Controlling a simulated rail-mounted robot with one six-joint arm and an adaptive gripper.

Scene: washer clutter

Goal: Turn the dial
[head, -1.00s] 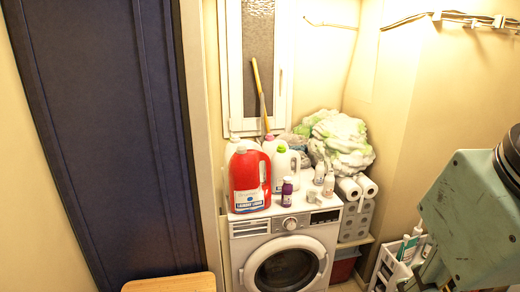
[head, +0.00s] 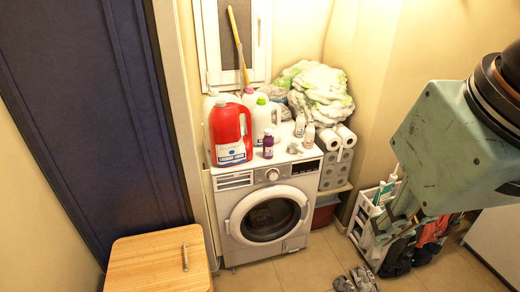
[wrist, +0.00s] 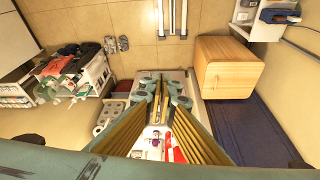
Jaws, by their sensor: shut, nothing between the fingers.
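The washing machine (head: 223,213) is white with a round dark door, facing the room in the head view. Its round silver dial (head: 272,174) is on the upper front panel, between the drawer and the dark display. In the wrist view the washer is mostly hidden behind my fingers, and I cannot make out the dial. My gripper (wrist: 160,84) is shut and empty, with its long yellowish fingers pointing away from the wrist camera. In the head view my arm is at the right, well apart from the dial, and the fingertips are hard to make out.
A red detergent jug (head: 229,135), a white jug (head: 264,119) and a purple bottle (head: 268,147) crowd the washer's top. Paper rolls (head: 345,137) and a white rack (head: 362,218) stand to its right. A wooden cabinet (head: 155,262) is at front left.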

